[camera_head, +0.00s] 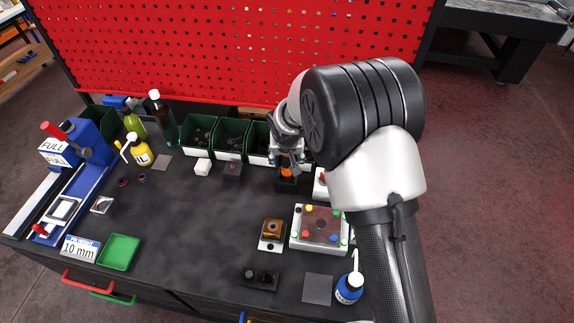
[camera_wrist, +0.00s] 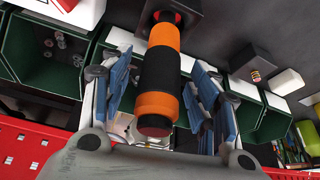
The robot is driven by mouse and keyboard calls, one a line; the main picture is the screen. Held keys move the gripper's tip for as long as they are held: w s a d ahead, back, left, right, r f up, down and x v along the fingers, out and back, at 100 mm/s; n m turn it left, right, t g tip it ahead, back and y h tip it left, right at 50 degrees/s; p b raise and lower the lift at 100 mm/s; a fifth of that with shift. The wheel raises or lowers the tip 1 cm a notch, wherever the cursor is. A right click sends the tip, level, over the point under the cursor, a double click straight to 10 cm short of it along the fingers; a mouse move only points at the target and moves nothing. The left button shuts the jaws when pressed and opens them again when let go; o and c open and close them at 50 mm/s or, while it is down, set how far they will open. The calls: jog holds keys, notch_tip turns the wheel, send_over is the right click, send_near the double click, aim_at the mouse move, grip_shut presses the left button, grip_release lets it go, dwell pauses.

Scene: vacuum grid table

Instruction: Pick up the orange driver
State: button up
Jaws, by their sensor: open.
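The orange driver (camera_wrist: 165,42) has an orange and black handle. In the wrist view it lies between the two blue-padded fingers of my gripper (camera_wrist: 160,88), with a gap visible on each side. My gripper is open around the handle and not clamped on it. In the head view the driver (camera_head: 286,167) shows as a small orange patch under my gripper (camera_head: 285,152). It stands in a black block-like holder (camera_head: 286,185) on the dark table. The driver's lower end is hidden in the holder.
Dark green bins (camera_head: 230,138) stand just behind and left of the driver, below the red pegboard (camera_head: 230,50). The middle-left table (camera_head: 180,220) is clear.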

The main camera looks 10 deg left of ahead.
jog(key=x, duration=0.2)
jog(key=shift+w+f, duration=0.3)
jog(key=shift+c, duration=0.5)
grip_shut()
jog(key=shift+r, duration=0.1)
